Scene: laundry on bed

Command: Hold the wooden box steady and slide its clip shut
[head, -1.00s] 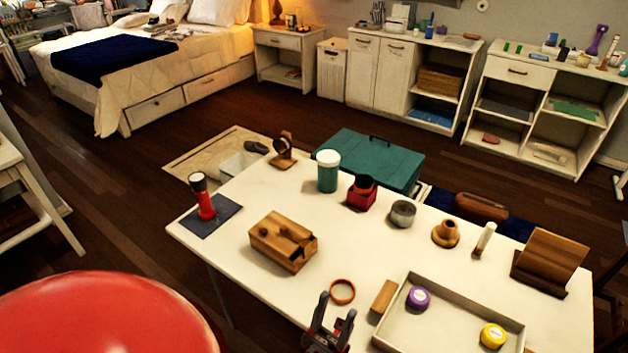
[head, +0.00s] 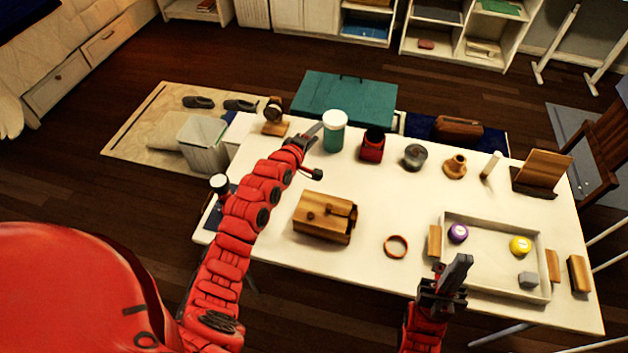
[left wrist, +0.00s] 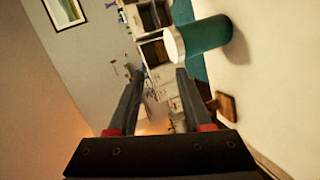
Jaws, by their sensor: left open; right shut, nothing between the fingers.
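The wooden box (head: 313,222) sits on the white table, left of centre in the head view. Its top has a slot and small dark parts; I cannot clearly tell which is the clip. My left gripper (head: 314,139) is above the table behind the box, near the teal jar (head: 334,137), clear of the box. In the left wrist view my left gripper (left wrist: 157,75) has its fingers wide apart, empty, with the white-lidded jar (left wrist: 208,36) beyond them. My right gripper (head: 453,266) is shut and empty over the tray's near left corner, right of the box.
A reddish ring (head: 396,246) lies right of the box. A shallow tray (head: 495,228) holds purple and yellow round things and a grey block. A red holder (head: 372,150), grey tin (head: 414,157) and wooden stand (head: 541,176) line the back. The tabletop between box and jar is clear.

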